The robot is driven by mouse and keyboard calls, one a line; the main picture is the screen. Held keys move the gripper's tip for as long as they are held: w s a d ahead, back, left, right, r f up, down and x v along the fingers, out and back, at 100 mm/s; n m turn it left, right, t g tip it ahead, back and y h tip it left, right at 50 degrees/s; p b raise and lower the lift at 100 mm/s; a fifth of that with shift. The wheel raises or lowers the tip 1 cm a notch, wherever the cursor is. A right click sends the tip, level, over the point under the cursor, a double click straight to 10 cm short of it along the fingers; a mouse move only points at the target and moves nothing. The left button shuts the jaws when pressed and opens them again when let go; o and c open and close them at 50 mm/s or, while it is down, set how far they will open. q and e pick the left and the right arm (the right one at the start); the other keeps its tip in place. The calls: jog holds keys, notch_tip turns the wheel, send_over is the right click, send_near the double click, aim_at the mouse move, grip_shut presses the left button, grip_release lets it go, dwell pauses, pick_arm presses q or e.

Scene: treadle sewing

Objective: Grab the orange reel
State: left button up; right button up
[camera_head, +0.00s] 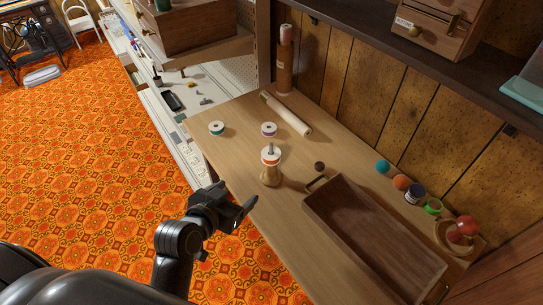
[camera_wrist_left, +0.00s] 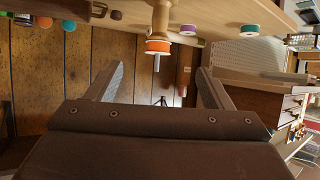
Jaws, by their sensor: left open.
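The orange reel (camera_head: 271,156) has pale ends and an orange band and sits on top of a wooden spool stand (camera_head: 271,177) near the table's front edge. It also shows in the left wrist view (camera_wrist_left: 158,46), where the picture is upside down. My left gripper (camera_head: 246,207) is open and empty, in front of the stand and apart from the reel. In the left wrist view its two fingers (camera_wrist_left: 160,82) spread to either side of the reel's line. My right gripper is not in view.
A purple-banded reel (camera_head: 269,129) stands just behind the orange one, and a teal reel (camera_head: 216,128) is further left. A wooden tray (camera_head: 330,222) lies to the right. A pale roll (camera_head: 287,113) and several small coloured items, including an orange ball (camera_head: 401,182), lie towards the wall.

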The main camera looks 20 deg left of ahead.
pick_arm(q)
jog(key=w+d+r+t, duration=0.1)
jog(key=w, duration=0.2)
jog(key=p, duration=0.2)
send_near(267, 158)
jog(key=x, duration=0.4)
jog(key=shift+w+d+f, duration=0.15)
jog(key=shift+w+d, duration=0.1)
jog(key=shift+d, duration=0.1)
jog(key=shift+w+f, duration=0.15)
jog(key=shift+w, duration=0.2)
jog(key=shift+w+f, duration=0.15)
jog(key=shift+w, duration=0.35)
jog(key=shift+p+x, duration=0.3)
jog(key=shift+x, duration=1.75)
jog(key=shift+a, duration=0.1)
